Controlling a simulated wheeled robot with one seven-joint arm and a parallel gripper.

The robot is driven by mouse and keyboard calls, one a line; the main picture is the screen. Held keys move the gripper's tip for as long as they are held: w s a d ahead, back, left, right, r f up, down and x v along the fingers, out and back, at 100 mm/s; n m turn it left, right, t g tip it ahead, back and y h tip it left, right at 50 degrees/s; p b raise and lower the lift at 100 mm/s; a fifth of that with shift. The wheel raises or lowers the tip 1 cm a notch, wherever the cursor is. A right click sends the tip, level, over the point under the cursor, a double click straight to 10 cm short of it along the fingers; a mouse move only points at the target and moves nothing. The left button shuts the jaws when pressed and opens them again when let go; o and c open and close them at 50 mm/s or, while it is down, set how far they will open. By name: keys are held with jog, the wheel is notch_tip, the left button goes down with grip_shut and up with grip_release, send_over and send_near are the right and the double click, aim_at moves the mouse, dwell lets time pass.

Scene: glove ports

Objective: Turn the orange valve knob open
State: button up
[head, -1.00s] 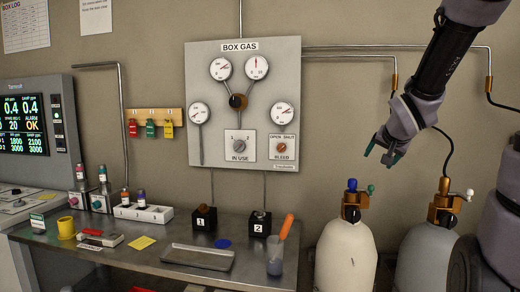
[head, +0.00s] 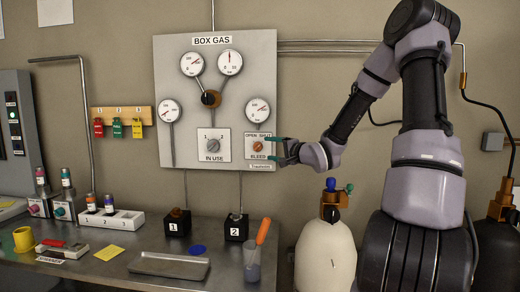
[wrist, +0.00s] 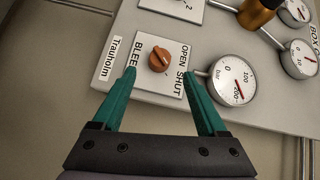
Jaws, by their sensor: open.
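The orange valve knob (head: 258,146) sits on a white plate (head: 252,155) marked OPEN, SHUT and BLEED, at the lower right of the grey BOX GAS panel (head: 225,50). In the wrist view the orange knob (wrist: 158,58) lies ahead, beyond and roughly between the two green fingertips. My gripper (wrist: 158,74) is open and empty, with the fingers spread wider than the knob. In the head view my gripper (head: 270,149) is just right of the knob, close to the panel. I cannot tell whether it touches anything.
A gauge (wrist: 231,80) is close beside one finger in the wrist view. The IN USE knob (head: 211,146) is left of the bleed plate. Below are a cup with an orange-handled tool (head: 253,262), a block marked 2 (head: 236,229) and a gas cylinder (head: 325,257).

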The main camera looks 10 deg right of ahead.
aim_at(260, 147)
jog(key=x, duration=0.5)
jog(key=shift+w+a+f, duration=0.1)
jog(key=shift+w+a, duration=0.1)
jog(key=shift+w, duration=0.15)
grip_shut()
